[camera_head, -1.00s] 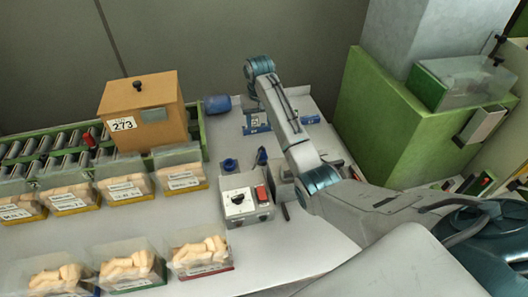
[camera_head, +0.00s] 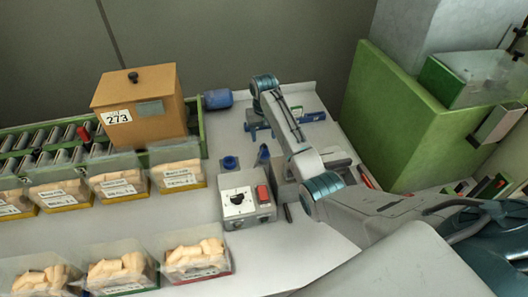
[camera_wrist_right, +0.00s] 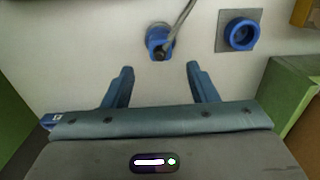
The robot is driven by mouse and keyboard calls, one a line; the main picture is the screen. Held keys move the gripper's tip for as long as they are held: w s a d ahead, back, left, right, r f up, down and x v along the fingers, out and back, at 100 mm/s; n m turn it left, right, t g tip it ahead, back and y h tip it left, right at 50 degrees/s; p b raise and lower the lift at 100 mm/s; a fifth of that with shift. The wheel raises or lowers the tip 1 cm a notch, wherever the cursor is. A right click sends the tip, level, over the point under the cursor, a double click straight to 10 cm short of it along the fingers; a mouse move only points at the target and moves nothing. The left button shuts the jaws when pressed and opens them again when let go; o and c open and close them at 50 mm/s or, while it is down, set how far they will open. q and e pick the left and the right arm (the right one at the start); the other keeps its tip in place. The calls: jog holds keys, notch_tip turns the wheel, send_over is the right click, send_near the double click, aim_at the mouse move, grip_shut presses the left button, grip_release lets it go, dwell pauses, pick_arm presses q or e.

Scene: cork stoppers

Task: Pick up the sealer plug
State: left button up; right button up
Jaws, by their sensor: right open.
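The sealer plug (camera_head: 263,156) is a small blue piece on the table, behind the grey sealer box. In the right wrist view the blue plug (camera_wrist_right: 158,36) has a grey cable running up from it. My right gripper (camera_head: 284,124) is partly hidden behind its own arm link, at the far part of the table. In the right wrist view my right gripper (camera_wrist_right: 160,67) is open and empty. The plug shows beyond its fingertips, roughly centred between the two fingers. My left gripper is not in view.
A blue round socket (camera_wrist_right: 241,34) sits on a grey plate beside the plug. The sealer box (camera_head: 245,202) has a dial and red switch. An orange box (camera_head: 160,125) stands on the roller conveyor (camera_head: 203,142). Trays of corks stand left. A green cabinet (camera_head: 385,125) is at right.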

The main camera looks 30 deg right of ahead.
aim_at(264, 147)
jog(key=f, duration=0.1)
jog(key=f+p, duration=0.1)
jog(key=f, duration=0.1)
jog(key=f+p, duration=0.1)
jog(key=shift+s+a+f, duration=0.15)
jog(key=shift+s+f, duration=0.05)
jog(key=shift+s, duration=0.2)
jog(key=shift+f, duration=0.4)
jog(key=shift+w, duration=0.1)
jog(key=shift+c, duration=0.4)
jog(key=c, duration=1)
